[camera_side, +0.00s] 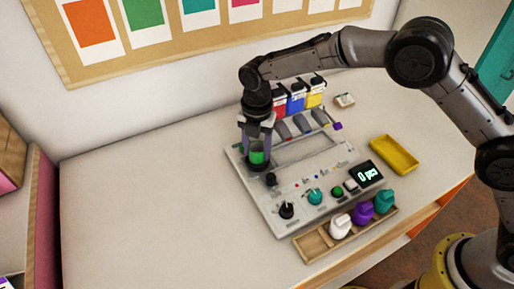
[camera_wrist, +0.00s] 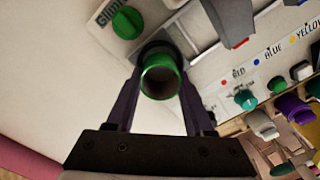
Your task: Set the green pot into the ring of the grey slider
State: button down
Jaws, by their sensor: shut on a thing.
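The green pot (camera_side: 257,157) is upright between the fingers of my gripper (camera_side: 257,146), over the left part of the grey board (camera_side: 258,190). In the wrist view the pot (camera_wrist: 160,84) shows its open, empty-looking mouth between the fingertips of my gripper (camera_wrist: 160,72), which is shut on it. A dark rounded part (camera_wrist: 154,46) shows just behind the pot; it may be the grey slider's ring. The pot hides most of it, and I cannot tell whether the pot is above or inside it.
Red, blue and yellow bead dispensers (camera_side: 297,98) stand at the board's back. Knobs (camera_side: 315,195) and a display (camera_side: 367,174) are at its front. A wooden tray with several pots (camera_side: 314,245) lies in front; a yellow tray (camera_side: 394,154) lies right. The table's left is clear.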

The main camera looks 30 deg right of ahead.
jog(key=shift+f, duration=0.9)
dwell(1.1)
jog(key=shift+c, duration=1.9)
grip_release()
jog(key=o, duration=0.4)
jog(key=shift+s+f, duration=0.1)
jog(key=shift+r, duration=3.7)
